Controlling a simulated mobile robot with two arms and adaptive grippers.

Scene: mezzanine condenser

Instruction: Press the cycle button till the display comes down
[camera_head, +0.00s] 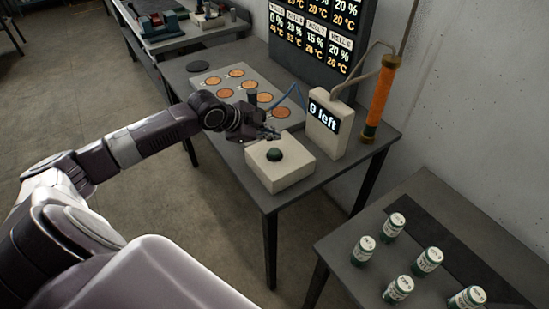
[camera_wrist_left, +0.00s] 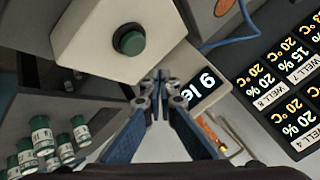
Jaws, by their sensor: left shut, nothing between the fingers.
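The cycle button is a dark green dome (camera_head: 274,155) on top of a cream box (camera_head: 282,177) at the table's near corner. It also shows in the wrist view (camera_wrist_left: 131,41), left of and above my fingertips. My left gripper (camera_head: 270,134) is shut and empty, by the far side of the button box. Its fingertips look apart from the button; their height above the box is hard to tell. The small display (camera_head: 324,117) on a cream housing right of the box reads "9 left".
A plate with several copper discs (camera_head: 236,73) lies behind my arm. A large dark well board (camera_head: 312,40) stands at the back. An orange cylinder (camera_head: 381,95) stands beside the display. Several green-and-white cans (camera_head: 393,225) stand on the lower right table.

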